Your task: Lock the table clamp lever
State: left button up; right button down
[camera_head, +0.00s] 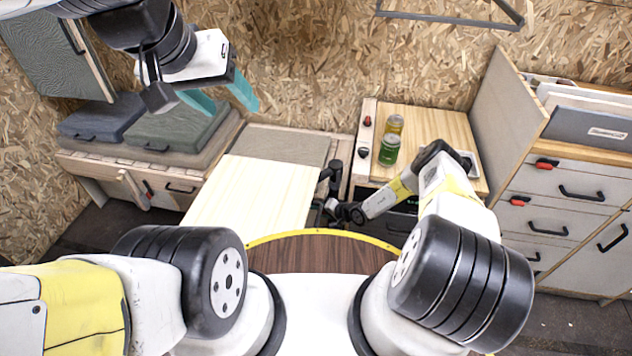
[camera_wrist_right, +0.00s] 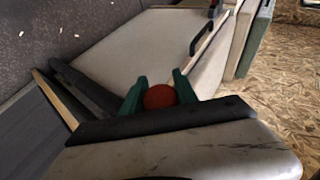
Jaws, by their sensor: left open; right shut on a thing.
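A light wood table top (camera_head: 262,190) stands left of centre in the head view. A black clamp part (camera_head: 332,172) shows at its right edge. In the right wrist view a round red-orange knob (camera_wrist_right: 160,97), which looks like the end of the clamp lever, sits between the green fingers of my right gripper (camera_wrist_right: 158,92). That gripper is shut on it. In the head view the right hand is low beside the table's right edge, and its fingertips and the knob are hidden. My left gripper (camera_head: 221,98) is open and empty, raised above the back left of the table.
A counter (camera_head: 437,128) with a green can (camera_head: 389,150) and a yellow can (camera_head: 394,124) stands right of the table. Grey cushions (camera_head: 172,127) lie on a bench at the left. A drawer cabinet (camera_head: 562,200) is at the far right. The table top is clear.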

jog(key=shift+d+f+h, duration=0.1)
jog(key=shift+d+h, duration=0.15)
jog(key=shift+h, duration=0.05)
dwell(0.4)
jog(key=c, duration=0.9)
grip_release()
jog(key=shift+d, duration=0.1)
jog(key=v, duration=0.7)
jog(key=shift+s+d+r, duration=0.15)
jog(key=shift+r, duration=0.2)
jog(key=shift+s+r, duration=0.1)
jog(key=shift+a+r+v, duration=0.15)
jog(key=shift+v, duration=1.3)
jog(key=shift+a+r+v, duration=0.15)
jog(key=shift+r+v, duration=0.05)
jog(key=shift+v, duration=1.25)
jog(key=shift+a+r+v, duration=0.15)
jog(key=shift+v, duration=1.3)
